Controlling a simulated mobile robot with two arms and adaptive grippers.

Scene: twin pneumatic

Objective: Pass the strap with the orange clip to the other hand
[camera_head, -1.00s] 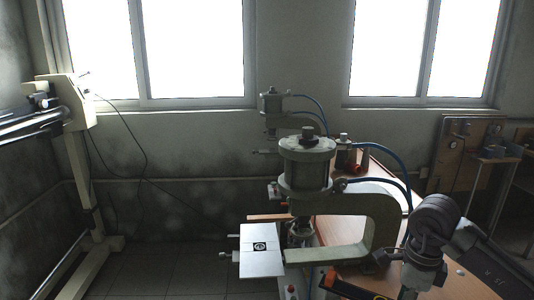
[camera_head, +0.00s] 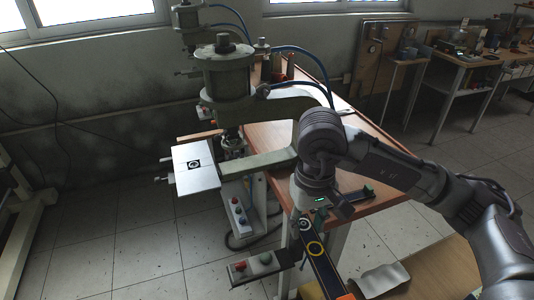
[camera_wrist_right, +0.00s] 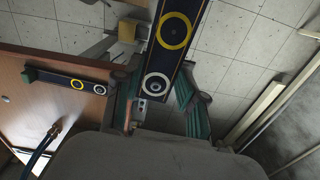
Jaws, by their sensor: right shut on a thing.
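A dark blue strap (camera_head: 322,268) with a yellow ring hangs down from my right gripper (camera_head: 303,212), and an orange part (camera_head: 346,297), which looks like the clip, shows at the bottom edge of the head view. In the right wrist view the strap (camera_wrist_right: 166,57) runs up out of the picture between the green-padded fingers of my right gripper (camera_wrist_right: 157,98), which is shut on it near a white ring. The orange end is out of that view. My left gripper is not in view.
A similar strap (camera_wrist_right: 93,88) with a green end lies on the wooden table (camera_head: 376,206). The pneumatic press (camera_head: 225,90), with a white plate (camera_head: 190,178), stands left of my right arm. A pedal box (camera_head: 262,268) is below. The tiled floor at lower left is clear.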

